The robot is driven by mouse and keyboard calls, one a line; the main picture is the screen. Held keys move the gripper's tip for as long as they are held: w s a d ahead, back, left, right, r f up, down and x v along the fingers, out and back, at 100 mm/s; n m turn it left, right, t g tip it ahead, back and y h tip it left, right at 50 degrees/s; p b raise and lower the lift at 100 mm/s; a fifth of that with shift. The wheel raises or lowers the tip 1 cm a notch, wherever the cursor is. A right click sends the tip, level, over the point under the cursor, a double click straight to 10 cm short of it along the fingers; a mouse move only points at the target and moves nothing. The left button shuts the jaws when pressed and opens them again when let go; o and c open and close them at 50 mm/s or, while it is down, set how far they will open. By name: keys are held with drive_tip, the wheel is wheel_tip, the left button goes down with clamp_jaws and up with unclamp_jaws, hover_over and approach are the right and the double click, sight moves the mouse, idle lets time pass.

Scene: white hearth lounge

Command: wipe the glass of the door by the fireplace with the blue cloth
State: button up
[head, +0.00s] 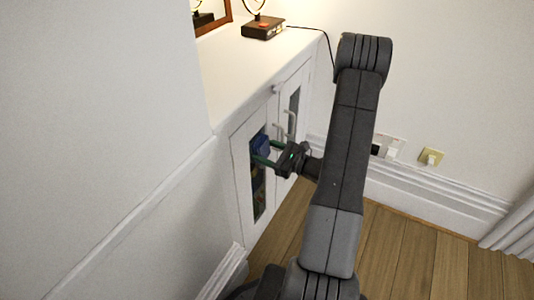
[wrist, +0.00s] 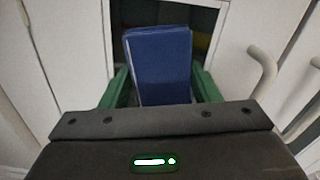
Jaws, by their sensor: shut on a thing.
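My gripper (head: 267,152) is shut on the blue cloth (head: 261,142). In the wrist view the cloth (wrist: 160,62) is a folded blue block between the green fingers of my gripper (wrist: 160,88). The cloth is at the upper part of the glass (head: 258,195) of the left cabinet door (head: 240,166). In the wrist view it covers much of the dark glass (wrist: 205,20). I cannot tell whether it touches the glass. Items behind the glass are too small to make out.
A second glazed door (head: 294,105) with a handle stands to the right; its handle (wrist: 264,70) is close to my gripper's right side. A lamp base (head: 263,29) stands on the white cabinet top (head: 255,62). A white wall (head: 100,110) is on the left. Wooden floor (head: 400,255) is clear at the right.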

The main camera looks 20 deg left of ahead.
sight(258, 171)
drive_tip(key=shift+r, duration=0.6)
drive_tip(key=shift+f, duration=0.15)
drive_tip(key=shift+f+b, duration=5.35)
drive_tip(key=shift+f, duration=0.75)
drive_tip(key=shift+a+r+p, duration=0.2)
drive_tip(key=shift+r+p, duration=1.15)
drive_tip(key=shift+r, duration=0.85)
drive_tip(key=shift+c, duration=0.4)
drive_tip(key=shift+d+r+p, duration=0.15)
drive_tip(key=shift+r+p, duration=1.2)
drive_tip(key=shift+r, duration=0.7)
drive_tip(key=shift+d+r+p, duration=0.1)
drive_tip(key=shift+r+p, duration=1.25)
drive_tip(key=shift+r, duration=0.7)
drive_tip(key=shift+a+f, duration=0.15)
